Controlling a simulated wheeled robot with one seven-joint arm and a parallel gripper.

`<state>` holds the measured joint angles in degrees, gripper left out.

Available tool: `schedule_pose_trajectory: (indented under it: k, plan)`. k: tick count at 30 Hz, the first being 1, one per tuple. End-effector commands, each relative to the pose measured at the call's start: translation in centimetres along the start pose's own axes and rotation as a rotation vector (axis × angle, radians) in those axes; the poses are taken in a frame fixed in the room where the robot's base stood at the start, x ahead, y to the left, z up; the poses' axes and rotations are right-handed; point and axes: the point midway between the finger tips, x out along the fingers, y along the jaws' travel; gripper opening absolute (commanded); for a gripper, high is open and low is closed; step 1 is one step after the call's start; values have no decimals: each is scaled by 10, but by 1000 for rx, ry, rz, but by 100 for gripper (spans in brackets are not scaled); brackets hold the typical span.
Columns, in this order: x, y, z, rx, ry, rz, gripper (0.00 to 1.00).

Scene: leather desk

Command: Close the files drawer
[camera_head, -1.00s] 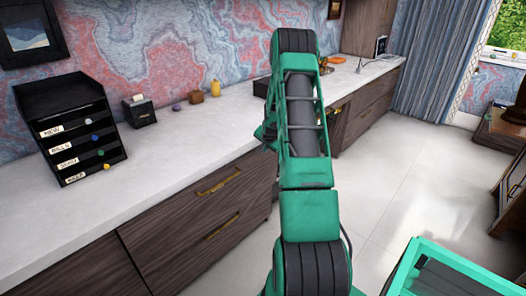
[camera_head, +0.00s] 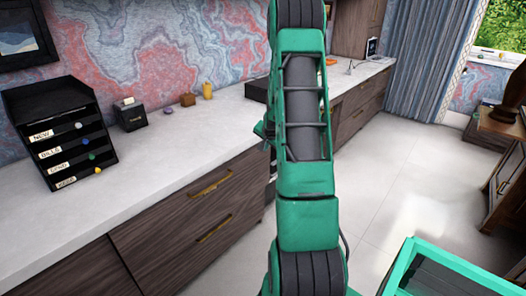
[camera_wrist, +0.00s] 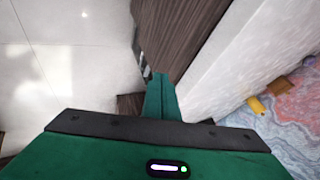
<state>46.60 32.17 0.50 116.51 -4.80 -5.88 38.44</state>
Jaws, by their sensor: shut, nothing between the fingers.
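The cabinet under the counter has dark wood drawer fronts with brass handles, an upper drawer (camera_head: 200,200) and a lower drawer (camera_head: 225,245). Both look flush in the head view. No label marks either as the files drawer, and my arm hides part of the cabinet. In the wrist view my gripper (camera_wrist: 160,85) is shut and empty, its green fingers beside a dark wood front (camera_wrist: 175,40). A darker wood piece (camera_wrist: 130,105) shows left of the fingers; whether it is an open drawer cannot be told. In the head view my arm hides the fingertips.
The white counter (camera_head: 150,160) holds a black labelled letter tray (camera_head: 60,130), a small black box (camera_head: 131,115), a brown block (camera_head: 188,99) and a yellow bottle (camera_head: 207,90). The pale floor (camera_head: 400,190) right of my arm is clear. A wooden cabinet (camera_head: 500,175) stands at right.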

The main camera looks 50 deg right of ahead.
Motion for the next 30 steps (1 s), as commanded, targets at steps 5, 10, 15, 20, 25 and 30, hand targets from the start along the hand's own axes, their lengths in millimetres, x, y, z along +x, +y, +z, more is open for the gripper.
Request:
schedule_pose_trajectory:
  k: [5,10,15,20,25,30]
  plan:
    - [3,8,7,30,-28,-2,0]
    - [40,40,52,198,-174,-27,0]
    - [71,69,111,476,-377,-86,0]
    - [81,80,152,766,-556,-163,0]
    - [76,80,173,1091,-733,-277,0]
    - [59,76,164,1416,-893,-430,0]
